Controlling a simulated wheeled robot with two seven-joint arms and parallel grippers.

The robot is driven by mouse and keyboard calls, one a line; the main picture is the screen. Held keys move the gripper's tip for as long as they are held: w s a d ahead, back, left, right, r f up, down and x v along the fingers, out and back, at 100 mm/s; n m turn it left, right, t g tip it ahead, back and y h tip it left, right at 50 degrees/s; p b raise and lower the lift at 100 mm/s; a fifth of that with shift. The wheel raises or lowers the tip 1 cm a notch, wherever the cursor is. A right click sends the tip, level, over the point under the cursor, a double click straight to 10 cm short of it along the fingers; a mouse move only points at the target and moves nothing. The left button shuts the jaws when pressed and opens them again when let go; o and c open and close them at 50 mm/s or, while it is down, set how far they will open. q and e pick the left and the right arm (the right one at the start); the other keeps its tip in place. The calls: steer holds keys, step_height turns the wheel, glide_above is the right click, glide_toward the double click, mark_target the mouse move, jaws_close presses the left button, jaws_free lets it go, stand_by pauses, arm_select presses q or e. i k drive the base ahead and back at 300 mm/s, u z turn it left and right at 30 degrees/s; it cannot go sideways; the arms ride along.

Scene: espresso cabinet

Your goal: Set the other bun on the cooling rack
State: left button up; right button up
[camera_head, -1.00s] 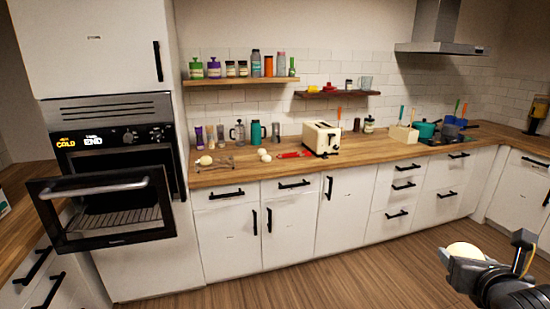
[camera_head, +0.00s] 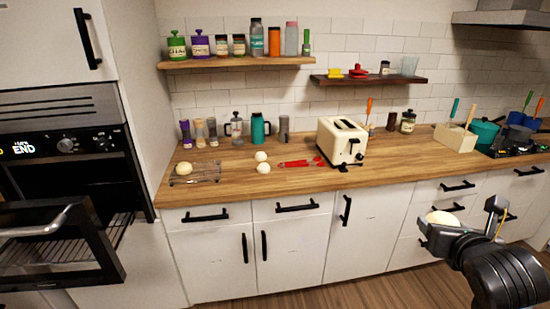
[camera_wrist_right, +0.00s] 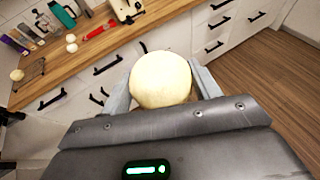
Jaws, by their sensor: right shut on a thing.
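My right gripper (camera_head: 440,226) is shut on a pale round bun (camera_head: 442,217), held in front of the cabinets at the right. The bun also shows between the fingers in the right wrist view (camera_wrist_right: 160,80). The wire cooling rack (camera_head: 205,176) lies on the left part of the wooden counter, well away from the gripper. One bun (camera_head: 183,168) sits at the rack's left end. The rack also shows at the left edge of the right wrist view (camera_wrist_right: 33,72). My left gripper is not in view.
Two pale round things (camera_head: 262,162) lie right of the rack, beside red tongs (camera_head: 300,162) and a cream toaster (camera_head: 342,141). Bottles and a teal flask (camera_head: 259,128) stand behind. The open oven door (camera_head: 55,245) juts out at the left.

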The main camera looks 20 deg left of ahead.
mark_target(205, 170)
steer(key=u, duration=1)
steer(key=i, duration=0.9)
steer(key=u, duration=1.05)
